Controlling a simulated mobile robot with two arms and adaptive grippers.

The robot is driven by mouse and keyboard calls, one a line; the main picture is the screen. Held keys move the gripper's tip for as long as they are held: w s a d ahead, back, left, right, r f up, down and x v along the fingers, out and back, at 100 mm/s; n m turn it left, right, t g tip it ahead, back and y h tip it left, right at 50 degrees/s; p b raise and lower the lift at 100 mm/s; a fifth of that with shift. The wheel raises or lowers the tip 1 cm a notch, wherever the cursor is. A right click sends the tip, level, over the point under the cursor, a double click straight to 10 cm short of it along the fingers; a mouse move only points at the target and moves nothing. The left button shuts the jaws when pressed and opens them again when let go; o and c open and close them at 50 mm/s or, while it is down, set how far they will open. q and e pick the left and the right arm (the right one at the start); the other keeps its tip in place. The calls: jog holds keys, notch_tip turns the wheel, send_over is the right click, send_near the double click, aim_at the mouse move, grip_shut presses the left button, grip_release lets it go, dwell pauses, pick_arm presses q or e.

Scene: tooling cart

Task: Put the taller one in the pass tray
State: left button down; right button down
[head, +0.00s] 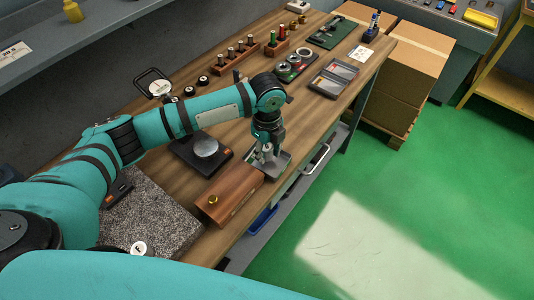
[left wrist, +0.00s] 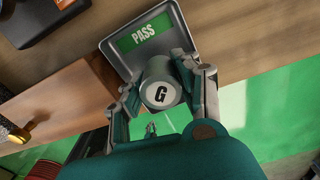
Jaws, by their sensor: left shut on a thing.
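My left gripper (head: 265,154) reaches down at the table's near edge. In the left wrist view, the left gripper (left wrist: 160,100) is shut on a grey cylinder with a white top marked G (left wrist: 160,94). The pass tray (left wrist: 107,47), a grey tray with a green PASS label, lies below the cylinder. The tray also shows partly behind the gripper in the head view (head: 283,163). I cannot tell whether the cylinder touches the tray floor. Another piece with a white top marked F (head: 139,248) is by the granite plate's front edge. My right gripper is not in view.
A wooden box (head: 232,196) with a brass knob stands close beside the tray. A dark stand with a round metal disc (head: 205,146) and a speckled granite plate (head: 160,213) are to the left. A wooden rack with several pegs (head: 233,56) stands further back.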

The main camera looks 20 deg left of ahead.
aim_at(267, 147)
pick_arm(q)
jog(key=shift+f, duration=1)
jog(key=c, duration=1.2)
grip_release()
jog(key=shift+f, duration=0.15)
notch_tip(267, 147, up, 11)
jog(key=shift+b, duration=1.1)
jog(key=shift+r, duration=0.7)
